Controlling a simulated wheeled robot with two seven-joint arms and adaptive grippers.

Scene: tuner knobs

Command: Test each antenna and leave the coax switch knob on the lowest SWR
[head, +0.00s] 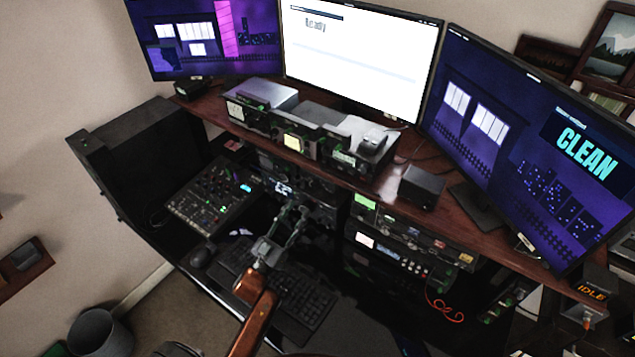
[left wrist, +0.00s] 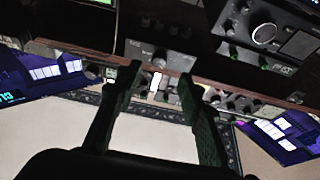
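My left gripper (head: 291,222) is over the desk in front of the radio rack, fingers apart and empty. In the left wrist view its two fingers (left wrist: 158,98) stand wide apart. Between and beyond them is a grey panel (left wrist: 140,50) with small knobs and a lit white meter (left wrist: 156,82); no finger clearly touches it. In the head view a lit meter (head: 292,142) shows in the row of units on the shelf. I cannot tell which knob is the coax switch, nor read its setting or any SWR value. My right gripper is not in view.
A white middle monitor (head: 360,60) appears to read "Ready". The right monitor (head: 505,140) reads "CLEAN", and a small box (head: 590,291) reads "IDLE". A mixer (head: 210,195), keyboard (head: 300,300) and lower radio rack (head: 410,255) crowd the space around my arm. The shelf edge overhangs the lower units.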

